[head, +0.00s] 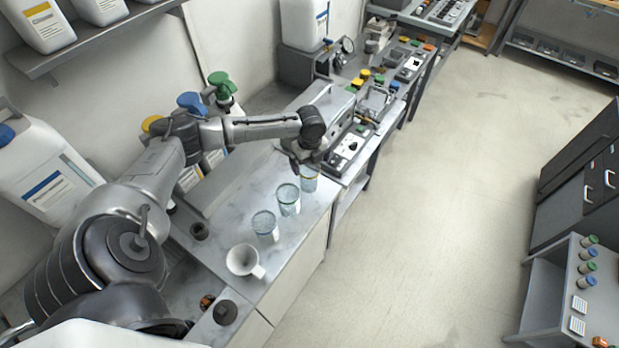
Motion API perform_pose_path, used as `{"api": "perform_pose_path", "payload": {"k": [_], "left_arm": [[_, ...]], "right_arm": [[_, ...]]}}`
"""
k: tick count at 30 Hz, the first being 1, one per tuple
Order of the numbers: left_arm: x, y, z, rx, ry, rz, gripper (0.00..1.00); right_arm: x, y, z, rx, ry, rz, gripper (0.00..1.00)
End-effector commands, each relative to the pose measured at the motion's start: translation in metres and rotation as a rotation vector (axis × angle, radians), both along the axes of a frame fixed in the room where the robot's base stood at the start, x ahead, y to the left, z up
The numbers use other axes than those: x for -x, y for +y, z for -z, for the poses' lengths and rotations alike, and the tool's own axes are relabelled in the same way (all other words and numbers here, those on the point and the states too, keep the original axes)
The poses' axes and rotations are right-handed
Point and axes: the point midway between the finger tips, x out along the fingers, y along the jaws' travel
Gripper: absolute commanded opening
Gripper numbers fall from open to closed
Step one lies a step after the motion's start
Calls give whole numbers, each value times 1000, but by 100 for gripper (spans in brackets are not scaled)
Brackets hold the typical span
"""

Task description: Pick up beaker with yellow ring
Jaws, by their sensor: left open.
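A beaker with a yellow ring (309,181) stands upright near the far end of the grey counter, the farthest of three clear beakers in a row. My left gripper (306,167) is at its top, pointing down, with its jaws open. The gripper partly hides the beaker's rim, and I cannot tell whether the fingers touch it. The middle beaker (288,200) and the nearest beaker (265,226) stand closer to me, with bluish rings. My right gripper is out of view.
A white funnel-like cup (243,260) stands near the counter's front edge. Bottles with green (220,88) and blue (191,102) tops stand along the wall. A control panel (350,146) sits just beyond the beakers.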

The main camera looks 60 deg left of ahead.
Motion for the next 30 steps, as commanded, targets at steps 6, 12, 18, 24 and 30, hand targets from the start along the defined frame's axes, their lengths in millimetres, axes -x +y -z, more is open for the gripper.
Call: {"api": "perform_pose_path", "payload": {"k": [6, 12, 18, 24, 30], "left_arm": [[-1, 0, 30, 1, 2, -1, 100], [-1, 0, 44, 0, 1, 1, 100], [-1, 0, 45, 0, 1, 2, 100], [-1, 0, 45, 0, 1, 1, 87], [-1, 0, 45, 0, 1, 1, 67]], "right_arm": [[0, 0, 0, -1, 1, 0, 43], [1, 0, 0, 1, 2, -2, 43], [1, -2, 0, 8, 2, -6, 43], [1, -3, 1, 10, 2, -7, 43], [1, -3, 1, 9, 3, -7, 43]]}}
